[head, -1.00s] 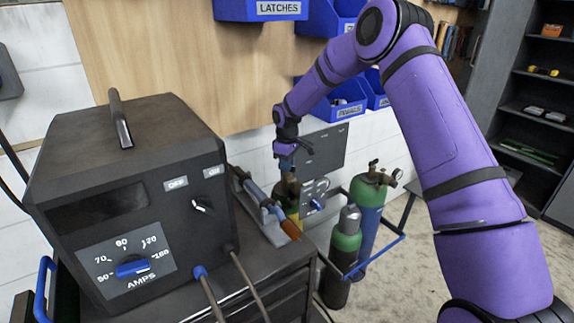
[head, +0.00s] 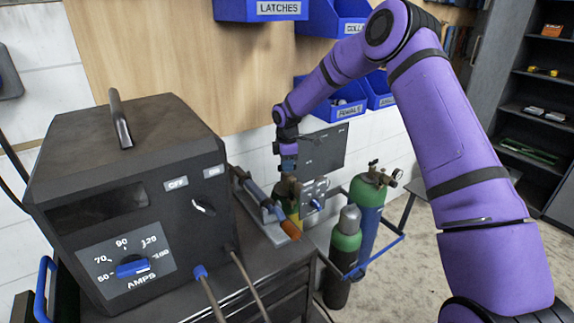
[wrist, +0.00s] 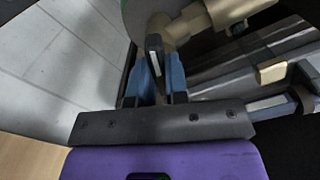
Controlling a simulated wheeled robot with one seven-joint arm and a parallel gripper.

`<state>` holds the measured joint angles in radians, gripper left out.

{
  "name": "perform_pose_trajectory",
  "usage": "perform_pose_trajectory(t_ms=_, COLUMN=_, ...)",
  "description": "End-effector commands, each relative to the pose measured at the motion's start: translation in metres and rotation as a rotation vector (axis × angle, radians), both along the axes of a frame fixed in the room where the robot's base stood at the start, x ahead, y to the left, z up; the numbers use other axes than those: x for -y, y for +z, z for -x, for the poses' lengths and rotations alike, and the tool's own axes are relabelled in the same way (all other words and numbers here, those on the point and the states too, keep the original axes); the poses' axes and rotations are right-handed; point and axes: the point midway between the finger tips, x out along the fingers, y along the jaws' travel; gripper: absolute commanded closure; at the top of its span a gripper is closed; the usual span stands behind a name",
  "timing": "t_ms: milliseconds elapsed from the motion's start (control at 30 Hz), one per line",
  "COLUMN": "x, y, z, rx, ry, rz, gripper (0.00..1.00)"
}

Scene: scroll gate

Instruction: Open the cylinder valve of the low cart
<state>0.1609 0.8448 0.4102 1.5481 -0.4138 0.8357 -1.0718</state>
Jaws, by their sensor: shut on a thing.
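My gripper (wrist: 160,84) is in the wrist view with its two blue fingers close on either side of a narrow dark lever with a pale face (wrist: 155,58). The lever sits at a brass valve body (wrist: 185,25) above a rounded green-grey cylinder top (wrist: 143,12). In the head view my gripper (head: 289,174) points down at a yellow-green cylinder (head: 293,208), partly hidden behind a torch. The low cart's blue rail (head: 378,258) runs around a green-topped blue cylinder (head: 368,212) and a green and dark cylinder (head: 345,248). How far the valve is turned cannot be told.
A welding machine (head: 130,200) stands on a dark bench at the left, with an orange-tipped torch (head: 274,214) beside it. A panel with a blue knob (head: 317,204) is just right of my gripper. Blue bins (head: 350,108) hang above. Open floor lies at the right.

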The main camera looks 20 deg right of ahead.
Motion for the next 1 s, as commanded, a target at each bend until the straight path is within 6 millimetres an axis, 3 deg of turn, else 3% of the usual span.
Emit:
perform_pose_trajectory(t_ms=467, x=0.001, y=0.0, z=0.0, rx=0.0, ry=0.012, rz=0.0, gripper=1.0)
perform_pose_trajectory(t_ms=500, x=0.001, y=0.0, z=0.0, rx=0.0, ry=0.012, rz=0.0, gripper=0.79)
perform_pose_trajectory(t_ms=600, x=0.0, y=0.0, z=0.0, rx=0.0, ry=0.012, rz=0.0, gripper=0.6)
perform_pose_trajectory(t_ms=867, x=0.0, y=0.001, z=0.0, rx=0.0, ry=0.012, rz=0.0, gripper=0.6)
perform_pose_trajectory(t_ms=1000, x=0.0, y=0.011, z=-0.001, rx=0.003, ry=0.011, rz=0.0, gripper=0.6)
